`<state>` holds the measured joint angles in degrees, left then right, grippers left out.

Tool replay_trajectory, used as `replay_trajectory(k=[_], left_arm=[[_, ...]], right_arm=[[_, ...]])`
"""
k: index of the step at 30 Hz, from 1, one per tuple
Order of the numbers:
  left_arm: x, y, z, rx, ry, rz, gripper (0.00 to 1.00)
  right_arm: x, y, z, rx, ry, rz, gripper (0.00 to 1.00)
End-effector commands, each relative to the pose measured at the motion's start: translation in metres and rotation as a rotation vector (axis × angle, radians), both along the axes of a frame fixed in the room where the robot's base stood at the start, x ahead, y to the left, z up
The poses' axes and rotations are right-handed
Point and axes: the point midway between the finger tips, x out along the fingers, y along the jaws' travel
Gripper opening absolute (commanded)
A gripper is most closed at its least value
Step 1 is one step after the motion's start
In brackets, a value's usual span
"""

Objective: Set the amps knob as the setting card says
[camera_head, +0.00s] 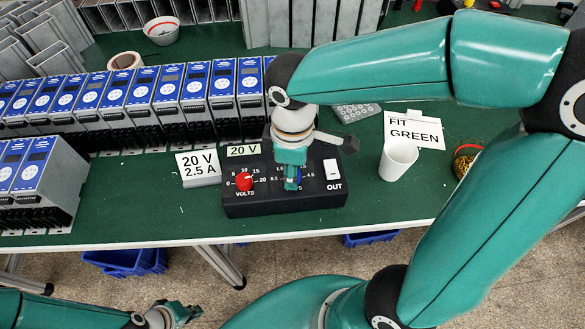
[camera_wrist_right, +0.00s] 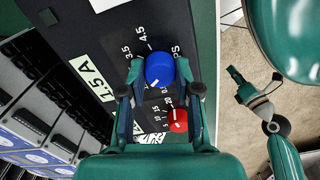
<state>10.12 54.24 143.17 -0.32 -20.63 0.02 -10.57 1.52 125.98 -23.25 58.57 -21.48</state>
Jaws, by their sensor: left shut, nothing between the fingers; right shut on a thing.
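The setting card (camera_head: 200,169) reads 20 V, 2.5 A and stands left of the black power supply (camera_head: 325,193). The red volts knob (camera_head: 244,182) is uncovered, and the display above it (camera_head: 243,150) reads 20 V. My right gripper (camera_head: 291,184) reaches down onto the blue amps knob (camera_wrist_right: 159,68), mostly hiding it in the head view. In the right wrist view its fingers are shut on the knob. The amps display (camera_wrist_right: 100,83) there appears to read 1.5 A. My left gripper (camera_head: 186,312) is shut and empty, low in front of the table.
A white cup (camera_head: 397,161) and a FIT GREEN card (camera_head: 415,130) stand right of the supply. A white rocker switch (camera_head: 331,169) is at its right end. Rows of blue-fronted units (camera_head: 140,95) fill the left. Blue bins (camera_head: 125,262) sit below the table.

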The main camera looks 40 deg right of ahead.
Motion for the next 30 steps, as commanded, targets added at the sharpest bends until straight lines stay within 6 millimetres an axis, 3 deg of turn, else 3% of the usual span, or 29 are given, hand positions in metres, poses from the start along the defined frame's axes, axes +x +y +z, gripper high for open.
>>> replay_trajectory(k=[21,30], left_arm=[[0.000,0.000,-0.015,0.000,0.000,0.000,0.00],[0.000,0.000,-0.017,0.000,0.000,0.000,0.00]], right_arm=[[0.001,0.000,0.000,0.001,-0.004,-0.507,0.00],[0.001,0.000,0.001,0.001,-0.003,-0.621,0.00]])
